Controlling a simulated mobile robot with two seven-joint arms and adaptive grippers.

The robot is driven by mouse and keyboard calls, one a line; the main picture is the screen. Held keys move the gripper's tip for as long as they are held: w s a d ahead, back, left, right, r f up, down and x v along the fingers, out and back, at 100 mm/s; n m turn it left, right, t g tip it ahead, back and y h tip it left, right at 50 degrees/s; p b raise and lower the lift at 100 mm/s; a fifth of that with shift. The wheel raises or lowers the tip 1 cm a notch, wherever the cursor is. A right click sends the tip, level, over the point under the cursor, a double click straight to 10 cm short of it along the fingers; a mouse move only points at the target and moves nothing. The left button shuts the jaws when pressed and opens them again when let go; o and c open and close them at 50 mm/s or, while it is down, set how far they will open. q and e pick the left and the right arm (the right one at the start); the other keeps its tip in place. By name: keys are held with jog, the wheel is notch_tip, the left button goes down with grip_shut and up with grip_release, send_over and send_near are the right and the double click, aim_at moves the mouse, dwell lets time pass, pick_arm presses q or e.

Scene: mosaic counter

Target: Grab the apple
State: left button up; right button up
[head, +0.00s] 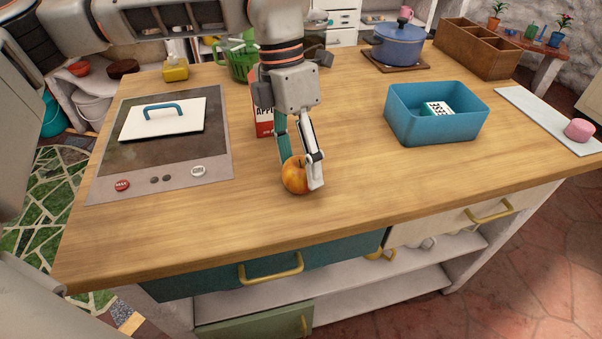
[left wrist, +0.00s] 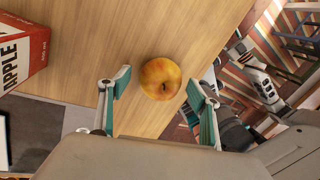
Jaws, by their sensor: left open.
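The apple (head: 295,175) is yellow and orange and rests on the wooden counter near its front edge in the head view. My left gripper (head: 299,170) points down at the apple, its fingers open. In the head view one finger partly covers the apple's right side. In the left wrist view the apple (left wrist: 160,79) shows between the two spread fingertips (left wrist: 160,90), with a gap on each side. I cannot tell whether a finger touches it.
A red and white apple carton (head: 264,116) stands behind my left gripper. A cooktop (head: 160,160) with a white lid lies to the left. A blue bin (head: 437,126) holding a small box stands to the right. The counter between apple and bin is clear.

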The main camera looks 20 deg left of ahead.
aim_at(299, 160)
pick_arm(q)
jog(key=shift+d+f, duration=0.1)
jog(key=shift+f, duration=0.3)
jog(key=c, duration=1.3)
pick_arm(e)
jog(key=shift+w+d+r, duration=0.1)
jog(key=shift+w+r, duration=0.05)
jog(key=shift+w, duration=0.1)
pick_arm(q)
jog(key=shift+r, duration=0.15)
notch_tip(299, 160, up, 20)
jog(key=p, duration=0.2)
jog(key=shift+p, duration=0.4)
pick_arm(e)
jog(key=shift+s+a+r, duration=0.15)
jog(key=shift+a+r, duration=0.05)
jog(key=shift+r, duration=0.25)
jog(key=shift+s+a+r, duration=0.15)
jog(key=shift+r, duration=0.25)
